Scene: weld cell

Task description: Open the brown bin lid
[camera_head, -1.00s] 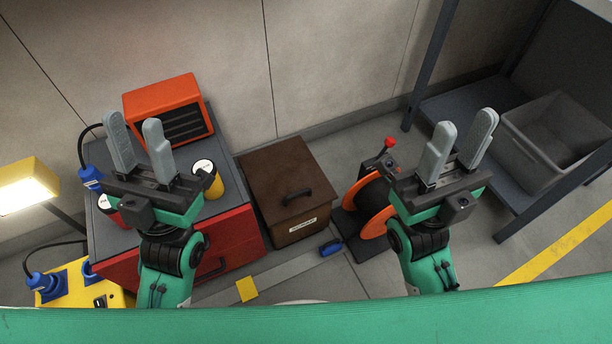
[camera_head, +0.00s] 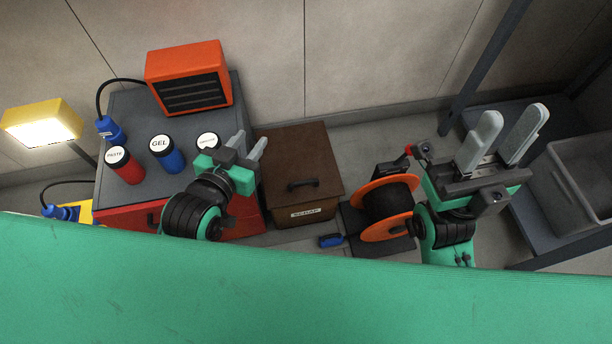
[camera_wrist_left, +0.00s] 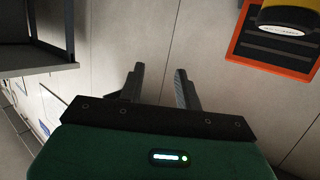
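The brown bin (camera_head: 297,172) stands on the floor in the middle of the head view. Its lid is shut, with a dark handle (camera_head: 303,184) on top and a pale label on the front. My left gripper (camera_head: 251,146) is left of the bin, over the right side of the red cabinet, apart from the handle. In the left wrist view its fingers (camera_wrist_left: 159,88) are apart with nothing between them. My right gripper (camera_head: 507,134) is open and empty, right of the cable reel and well away from the bin.
The red cabinet (camera_head: 222,228) left of the bin bears an orange heater (camera_head: 189,78), a red can (camera_head: 126,165), a blue can (camera_head: 167,155) and another can (camera_head: 208,143). An orange reel (camera_head: 384,234) stands right of the bin. A grey crate (camera_head: 572,178) sits on the right shelf.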

